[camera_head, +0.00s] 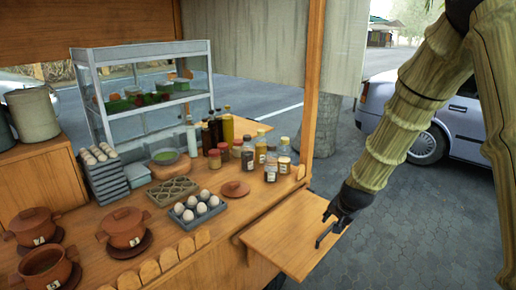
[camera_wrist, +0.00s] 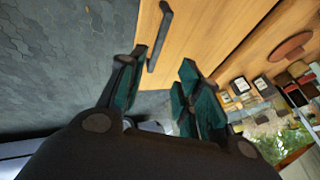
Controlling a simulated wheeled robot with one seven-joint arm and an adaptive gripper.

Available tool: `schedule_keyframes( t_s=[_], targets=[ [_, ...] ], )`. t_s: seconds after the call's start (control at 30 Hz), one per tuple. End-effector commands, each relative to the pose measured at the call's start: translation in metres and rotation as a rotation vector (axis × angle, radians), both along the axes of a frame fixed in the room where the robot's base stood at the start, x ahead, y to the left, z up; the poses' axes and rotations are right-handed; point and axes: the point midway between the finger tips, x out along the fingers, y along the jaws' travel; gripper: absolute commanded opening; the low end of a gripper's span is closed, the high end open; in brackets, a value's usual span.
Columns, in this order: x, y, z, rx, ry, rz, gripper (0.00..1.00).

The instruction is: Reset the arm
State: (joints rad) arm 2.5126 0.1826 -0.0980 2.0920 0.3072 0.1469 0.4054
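My gripper (camera_head: 342,209) hangs at the end of my arm, above the outer edge of the side shelf (camera_head: 290,228). In the wrist view my gripper (camera_wrist: 158,92) has its two dark green-padded fingers spread apart, with nothing between them. A dark bar-shaped handle (camera_wrist: 160,36) shows on the wooden surface past the fingers. In the head view a dark bar (camera_head: 325,236) shows just below my gripper. I cannot tell whether a finger touches it.
The wooden counter (camera_head: 225,232) holds clay pots (camera_head: 125,228), an egg tray (camera_head: 197,210), a clay lid (camera_head: 235,189), jars (camera_head: 284,165), bottles (camera_head: 228,130) and a glass case (camera_head: 145,90). A wooden post (camera_head: 314,80) stands behind the shelf. Paved ground (camera_head: 430,220) lies open at the right.

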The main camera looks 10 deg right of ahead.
Motion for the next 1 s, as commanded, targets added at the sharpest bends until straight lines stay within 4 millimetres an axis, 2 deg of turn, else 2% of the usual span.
schedule_keyframes(
  t_s=[0.17,0.3,0.47,0.7,1.0],
  targets=[
    [-0.031,0.010,-0.056,-0.050,0.069,0.070,0.34],
    [-0.069,0.021,-0.111,-0.101,0.139,0.157,0.34],
    [-0.117,0.035,-0.167,-0.148,0.214,0.265,0.34],
    [-0.201,0.057,-0.238,-0.192,0.323,0.436,0.34],
    [-0.316,0.085,-0.301,-0.204,0.443,0.656,0.34]
  ],
)
